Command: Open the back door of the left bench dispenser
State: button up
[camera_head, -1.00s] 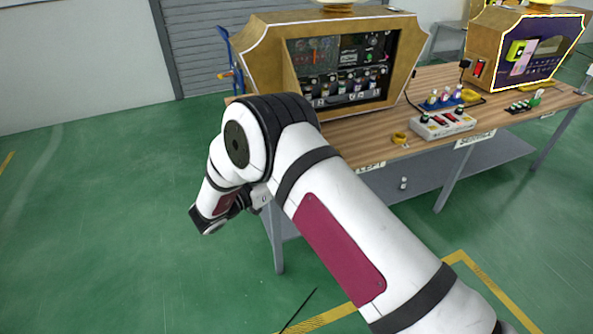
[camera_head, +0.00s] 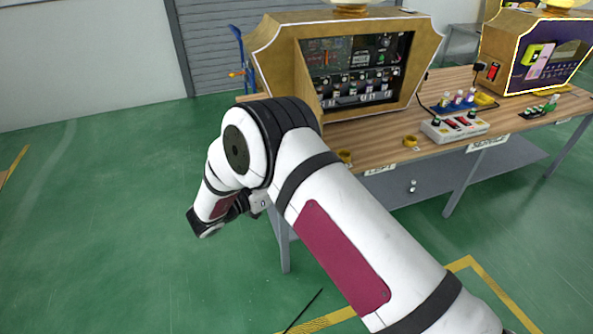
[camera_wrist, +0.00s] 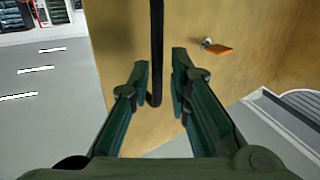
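The left dispenser (camera_head: 345,22) is a wooden, gold-brown cabinet with pale edges on the bench. Its near side shows a dark interior with a row of small bottles (camera_head: 352,92). In the wrist view a wooden panel (camera_wrist: 125,30) fills the middle, with a dark vertical bar handle (camera_wrist: 157,30) and an orange key-like piece (camera_wrist: 219,49) to its right. My gripper (camera_wrist: 160,70) is open, its fingers on either side of the bar's lower part. Contact cannot be told.
The wooden bench (camera_head: 385,150) carries a white button box (camera_head: 455,126), a blue bottle rack (camera_head: 457,104) and yellow rings. The right dispenser (camera_head: 540,50) stands further right. Green floor (camera_head: 90,220) is open at left. A grey shutter (camera_head: 230,40) is behind.

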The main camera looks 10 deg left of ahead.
jog(key=v, duration=0.9)
jog(key=shift+s, duration=0.2)
jog(key=shift+a, duration=0.1)
